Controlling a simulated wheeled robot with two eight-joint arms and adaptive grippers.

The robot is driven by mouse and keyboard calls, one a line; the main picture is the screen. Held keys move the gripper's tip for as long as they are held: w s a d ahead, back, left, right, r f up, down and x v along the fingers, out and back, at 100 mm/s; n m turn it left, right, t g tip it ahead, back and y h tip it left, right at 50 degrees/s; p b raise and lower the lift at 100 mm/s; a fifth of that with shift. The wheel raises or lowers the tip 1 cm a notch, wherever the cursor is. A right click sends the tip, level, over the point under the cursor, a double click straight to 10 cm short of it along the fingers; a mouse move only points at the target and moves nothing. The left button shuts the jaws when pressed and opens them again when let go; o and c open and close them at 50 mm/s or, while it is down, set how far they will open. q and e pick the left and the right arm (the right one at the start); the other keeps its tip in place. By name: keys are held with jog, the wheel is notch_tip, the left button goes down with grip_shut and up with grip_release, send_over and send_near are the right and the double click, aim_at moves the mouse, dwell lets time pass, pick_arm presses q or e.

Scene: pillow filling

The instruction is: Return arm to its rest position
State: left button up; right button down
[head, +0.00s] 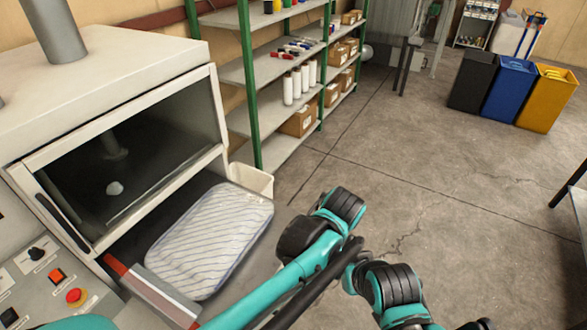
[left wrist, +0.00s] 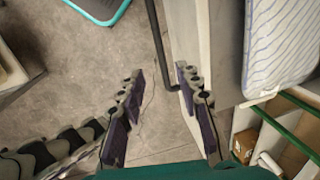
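A white pillow with thin grey stripes (head: 210,238) lies flat in the lower opening of the filling machine (head: 130,75). The pillow also shows at the upper right of the left wrist view (left wrist: 285,45). My left gripper (left wrist: 160,72) has its two purple-padded fingers spread apart with nothing between them. It is to the side of the pillow and apart from it, with the floor visible between the fingers. Teal and black arm links of mine show in the lower middle of the head view, but I cannot make out gripper fingers there. My right gripper is not in view.
The machine's control panel (head: 50,285) is at the lower left. A green-posted shelf (head: 250,75) with rolls and boxes stands behind the machine. Black, blue (head: 509,90) and yellow bins stand at the upper right. A table edge (head: 578,212) shows at right. The floor between is clear.

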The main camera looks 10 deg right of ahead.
pick_arm(q)
jog(key=shift+a, duration=0.1)
jog(key=s+a+r+n+t+h, duration=0.1)
jog(key=a+n+t, duration=0.2)
jog(key=a, duration=1.1)
jog(key=s+a+r+n+t, duration=0.2)
jog(key=a+n, duration=0.2)
jog(key=a, duration=1)
jog(key=shift+s+n+t+h, duration=0.2)
jog(key=shift+n+t+h, duration=0.1)
jog(key=shift+t+h, duration=0.1)
